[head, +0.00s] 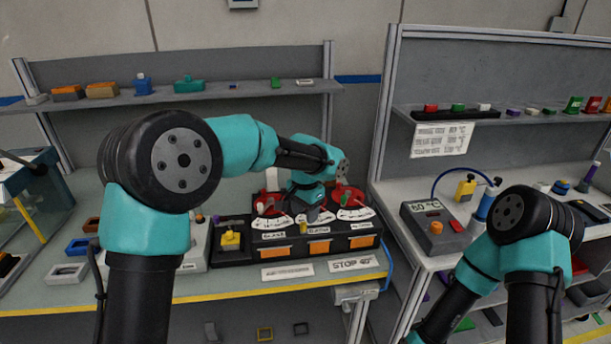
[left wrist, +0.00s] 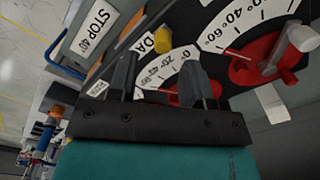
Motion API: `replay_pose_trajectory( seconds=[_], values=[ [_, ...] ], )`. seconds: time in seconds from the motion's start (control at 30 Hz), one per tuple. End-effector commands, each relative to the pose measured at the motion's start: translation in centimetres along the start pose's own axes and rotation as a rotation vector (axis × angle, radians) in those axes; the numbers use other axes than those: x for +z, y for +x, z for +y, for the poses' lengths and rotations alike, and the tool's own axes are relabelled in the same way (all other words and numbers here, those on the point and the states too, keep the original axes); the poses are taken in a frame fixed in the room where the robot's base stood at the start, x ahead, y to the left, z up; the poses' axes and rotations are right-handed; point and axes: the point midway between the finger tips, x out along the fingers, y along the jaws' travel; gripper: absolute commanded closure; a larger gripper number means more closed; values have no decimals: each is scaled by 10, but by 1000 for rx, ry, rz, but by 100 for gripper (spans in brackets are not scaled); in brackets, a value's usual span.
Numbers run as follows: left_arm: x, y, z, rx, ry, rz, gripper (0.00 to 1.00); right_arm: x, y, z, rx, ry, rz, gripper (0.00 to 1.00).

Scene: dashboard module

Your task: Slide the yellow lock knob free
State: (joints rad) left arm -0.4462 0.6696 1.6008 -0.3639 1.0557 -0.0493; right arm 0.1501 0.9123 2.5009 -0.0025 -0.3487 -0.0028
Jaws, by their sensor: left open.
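The black dashboard module (head: 290,268) stands on the left bench, with white dial scales, red levers and orange windows. I cannot tell which is the lock knob. My left gripper (head: 313,213) is low over the dials. Its fingers (left wrist: 163,78) are apart with nothing seen gripped; the cylinder is beyond them. My right gripper is out of frame.
Two red levers (left wrist: 262,68) stick up from the dials close to the left gripper. A STOP label (head: 355,263) lies on the bench in front of the module. A grey box with a display (head: 435,228) stands on the right bench. Small trays (head: 68,272) lie at left.

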Motion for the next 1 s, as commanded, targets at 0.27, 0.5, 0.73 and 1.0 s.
replay_pose_trajectory(
  seconds=[0.27, 0.5, 0.73, 1.0],
  values=[
    [-1, -55, 0, -1, 1, 4, 54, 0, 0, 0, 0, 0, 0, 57],
    [0, -101, 0, 0, 0, 3, 54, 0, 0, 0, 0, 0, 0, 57],
    [-1, -127, 1, 0, 2, 1, 54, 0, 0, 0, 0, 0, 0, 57],
    [0, -132, 1, 1, 2, 0, 54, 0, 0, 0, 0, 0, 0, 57]
  ],
)
